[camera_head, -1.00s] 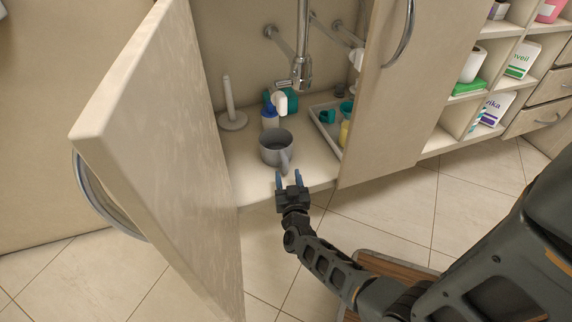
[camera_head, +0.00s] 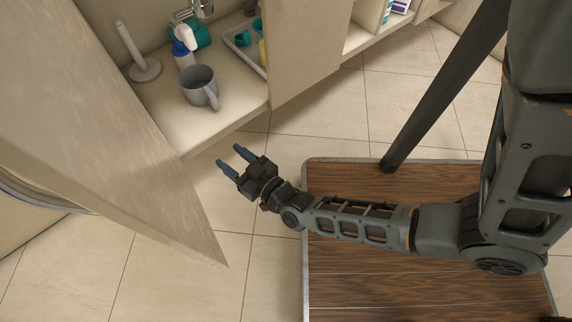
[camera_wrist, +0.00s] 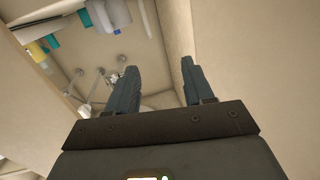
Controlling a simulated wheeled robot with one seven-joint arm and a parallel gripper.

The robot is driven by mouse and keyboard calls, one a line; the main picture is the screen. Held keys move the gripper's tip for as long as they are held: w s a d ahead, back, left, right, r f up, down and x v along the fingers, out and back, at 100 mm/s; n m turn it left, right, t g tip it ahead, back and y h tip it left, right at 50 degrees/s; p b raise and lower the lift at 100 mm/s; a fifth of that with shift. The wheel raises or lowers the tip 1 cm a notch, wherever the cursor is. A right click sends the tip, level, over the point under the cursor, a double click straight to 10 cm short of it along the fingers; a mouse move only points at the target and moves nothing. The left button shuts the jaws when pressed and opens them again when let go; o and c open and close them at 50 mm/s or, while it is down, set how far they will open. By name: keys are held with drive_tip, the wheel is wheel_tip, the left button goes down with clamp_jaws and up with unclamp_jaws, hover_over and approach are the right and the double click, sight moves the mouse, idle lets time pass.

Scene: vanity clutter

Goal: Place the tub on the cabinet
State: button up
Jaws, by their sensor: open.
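A grey mug-like vessel (camera_head: 200,88) with a handle stands upright on the floor of the open cabinet (camera_head: 165,110), near its front edge. I cannot tell if this is the tub; nothing else looks plainly like one. My gripper (camera_head: 229,156) is open and empty, in front of the cabinet's edge and apart from the vessel. In the wrist view both fingers of my gripper (camera_wrist: 158,66) are spread with nothing between them, and part of the grey vessel (camera_wrist: 105,14) shows at the top edge.
An open door (camera_head: 120,150) stands left of my gripper; another door (camera_head: 300,45) is at the right. Behind the vessel are a blue-and-white bottle (camera_head: 183,52), a paper-roll stand (camera_head: 146,70) and a tray (camera_head: 240,42) with small items. The tiled floor ahead is clear.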

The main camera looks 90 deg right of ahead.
drive_tip(key=s+a+r+n+y, duration=0.4)
drive_tip(key=s+a+r+y, duration=0.1)
drive_tip(key=r, duration=0.7)
drive_tip(key=s+a+r+n+t+y, duration=0.1)
drive_tip(key=s+a+r+n+y, duration=0.3)
drive_tip(key=s+a+r+y, duration=0.2)
drive_tip(key=s+a+r, duration=0.2)
drive_tip(key=a+r, duration=0.2)
drive_tip(key=r, duration=0.2)
drive_tip(key=shift+s, duration=0.2)
drive_tip(key=shift+r, duration=0.1)
